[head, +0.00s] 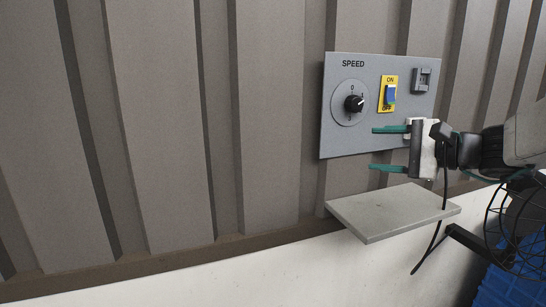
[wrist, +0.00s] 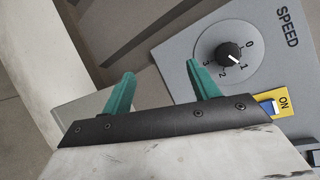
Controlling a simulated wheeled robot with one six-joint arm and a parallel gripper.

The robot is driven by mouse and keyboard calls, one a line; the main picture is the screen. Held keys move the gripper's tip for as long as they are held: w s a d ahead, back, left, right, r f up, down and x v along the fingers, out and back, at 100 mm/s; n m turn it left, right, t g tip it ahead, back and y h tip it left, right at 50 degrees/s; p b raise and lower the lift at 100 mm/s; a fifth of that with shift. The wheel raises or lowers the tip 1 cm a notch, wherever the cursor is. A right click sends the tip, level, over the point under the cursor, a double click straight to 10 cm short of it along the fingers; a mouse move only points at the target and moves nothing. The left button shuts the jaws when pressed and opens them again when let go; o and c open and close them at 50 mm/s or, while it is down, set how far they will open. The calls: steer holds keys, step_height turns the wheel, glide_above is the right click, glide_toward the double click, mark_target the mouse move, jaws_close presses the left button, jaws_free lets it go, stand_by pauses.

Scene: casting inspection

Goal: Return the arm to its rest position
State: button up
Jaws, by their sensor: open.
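My gripper (head: 388,149) is open and empty, with its two green fingers apart and pointing left in the head view. It is in front of the lower right part of the grey control panel (head: 335,135). In the wrist view my gripper (wrist: 160,82) also shows spread fingers with nothing between them. My arm reaches in from the right edge of the head view.
The panel carries a black SPEED knob (head: 354,104), pointing near 1 in the wrist view (wrist: 229,52), and a blue ON/OFF switch (head: 390,96). A grey shelf (head: 390,212) juts out below the gripper. A blue object (head: 510,285) lies lower right.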

steer(key=s+a+f+n+g+h, duration=0.2)
steer(key=s+f+n+g, duration=0.3)
steer(key=s, duration=0.3)
steer(key=s+a+f+n+g+h, duration=0.2)
steer(key=s+f+g+h, duration=0.15)
steer(key=s+f, duration=0.4)
steer(key=s+d+n+h, duration=0.2)
steer(key=s+n+h, duration=0.1)
steer(key=s, duration=0.3)
steer(key=s+d+n+g+h, duration=0.1)
steer(key=s+d+n+h, duration=0.2)
steer(key=s, duration=0.3)
steer(key=shift+s+f, duration=0.35)
steer(key=shift+f, duration=0.1)
